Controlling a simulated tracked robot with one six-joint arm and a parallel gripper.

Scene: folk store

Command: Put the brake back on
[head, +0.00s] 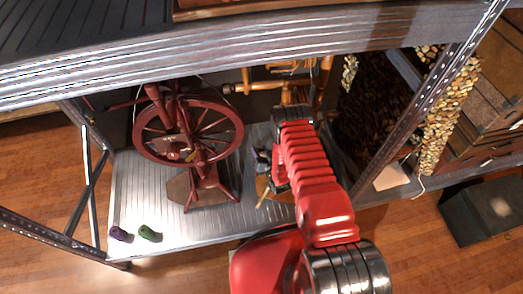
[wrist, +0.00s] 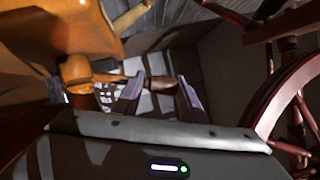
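My gripper (wrist: 161,78) shows in the wrist view with its two purple-grey fingers apart. A small brown wooden piece (wrist: 159,84) lies across the gap between the fingertips; I cannot tell whether they touch it. An orange-brown wooden part (wrist: 75,25) with a turned post and a thin rod is close on the left. In the head view a dark red spinning wheel (head: 190,130) stands on the metal shelf (head: 185,232). A lighter wooden frame (head: 285,92) is behind my red arm, which partly hides it. I cannot pick out the brake with certainty.
The red wheel's rim (wrist: 290,95) is close on the right in the wrist view. A purple object (head: 118,234) and a green one (head: 149,233) lie at the shelf's front left. A metal upright (head: 425,110) stands on the right. An upper shelf (head: 220,55) hangs overhead.

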